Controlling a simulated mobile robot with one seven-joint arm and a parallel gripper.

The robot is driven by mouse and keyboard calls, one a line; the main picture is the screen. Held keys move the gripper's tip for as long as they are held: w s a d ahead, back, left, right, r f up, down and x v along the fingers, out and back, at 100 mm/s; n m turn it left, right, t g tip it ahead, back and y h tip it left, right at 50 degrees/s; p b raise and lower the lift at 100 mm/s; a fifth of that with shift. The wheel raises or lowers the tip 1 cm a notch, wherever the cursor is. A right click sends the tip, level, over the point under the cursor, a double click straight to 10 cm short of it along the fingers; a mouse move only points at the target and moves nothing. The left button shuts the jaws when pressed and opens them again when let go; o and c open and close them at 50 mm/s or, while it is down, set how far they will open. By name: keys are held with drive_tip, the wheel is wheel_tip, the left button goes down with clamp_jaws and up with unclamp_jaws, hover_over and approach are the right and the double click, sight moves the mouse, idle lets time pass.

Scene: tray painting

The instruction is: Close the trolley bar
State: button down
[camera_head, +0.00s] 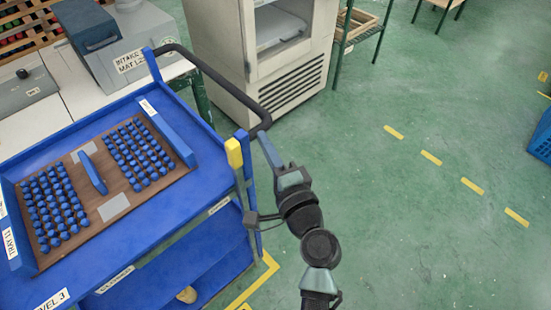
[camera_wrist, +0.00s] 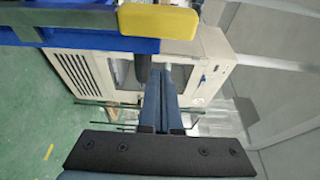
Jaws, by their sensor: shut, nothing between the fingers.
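The blue trolley (camera_head: 190,206) stands at the left of the head view. A black bar (camera_head: 218,83) arches between its two blue corner posts on the right end. A yellow-capped piece (camera_head: 233,153) stands upright at the near corner; the yellow cap (camera_wrist: 158,20) also shows at the top of the wrist view. My gripper (camera_head: 264,137) is just right of that corner, by the near end of the black bar. In the wrist view my gripper's fingers (camera_wrist: 164,72) are together and empty, beside a dark bar end (camera_wrist: 143,65). Whether they touch it I cannot tell.
A brown board (camera_head: 117,204) with blue pieces lies on the trolley's top. A pale cabinet (camera_head: 292,95) stands behind the trolley's right end. A grey machine (camera_head: 115,60) sits on a white table. The green floor at right is clear, with a blue crate (camera_head: 541,135) at the edge.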

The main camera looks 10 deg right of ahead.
drive_tip(key=shift+s+a+p, duration=0.3)
drive_tip(key=shift+s+a, duration=0.15)
drive_tip(key=shift+a, duration=0.45)
drive_tip(key=shift+s+a+p, duration=0.3)
drive_tip(key=shift+s+a, duration=0.1)
drive_tip(key=shift+a, duration=0.45)
